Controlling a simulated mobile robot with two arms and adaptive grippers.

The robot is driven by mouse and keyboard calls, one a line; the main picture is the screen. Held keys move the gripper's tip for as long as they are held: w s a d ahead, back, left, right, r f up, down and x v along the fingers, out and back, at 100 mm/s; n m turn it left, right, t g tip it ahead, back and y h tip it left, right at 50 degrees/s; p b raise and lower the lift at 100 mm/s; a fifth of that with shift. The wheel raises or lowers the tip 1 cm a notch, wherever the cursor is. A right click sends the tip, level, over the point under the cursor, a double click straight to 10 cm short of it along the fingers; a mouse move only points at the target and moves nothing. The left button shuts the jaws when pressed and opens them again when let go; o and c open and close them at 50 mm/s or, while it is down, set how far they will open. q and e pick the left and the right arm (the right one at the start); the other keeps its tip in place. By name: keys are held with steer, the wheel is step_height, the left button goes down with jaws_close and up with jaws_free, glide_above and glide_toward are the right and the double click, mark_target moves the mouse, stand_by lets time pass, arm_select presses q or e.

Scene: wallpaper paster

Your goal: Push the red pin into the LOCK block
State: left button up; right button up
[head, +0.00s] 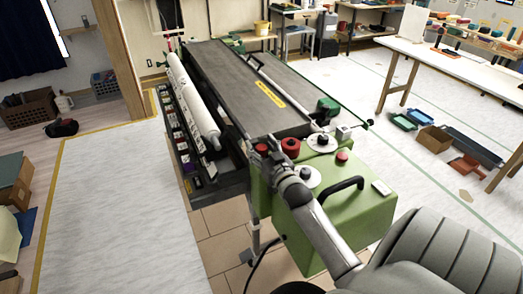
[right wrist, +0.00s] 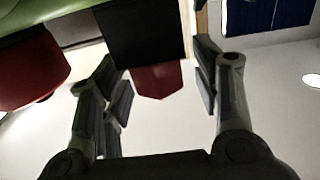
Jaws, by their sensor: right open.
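A red piece (right wrist: 160,82), which looks like the red pin, shows between the fingers with a gap on both sides. It sticks out from a black block (right wrist: 145,35), which may be the LOCK block; no lettering is readable. In the head view, the gripper hides this spot. My left gripper is not in view.
The green housing (head: 305,230) has a black handle (head: 343,190) and a red knob (head: 291,146) on top. A large red round part (right wrist: 30,72) is close by at the left in the right wrist view. A white roll (head: 190,95) lies along the long dark table (head: 235,75).

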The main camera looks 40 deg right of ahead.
steer(key=c, duration=1.1)
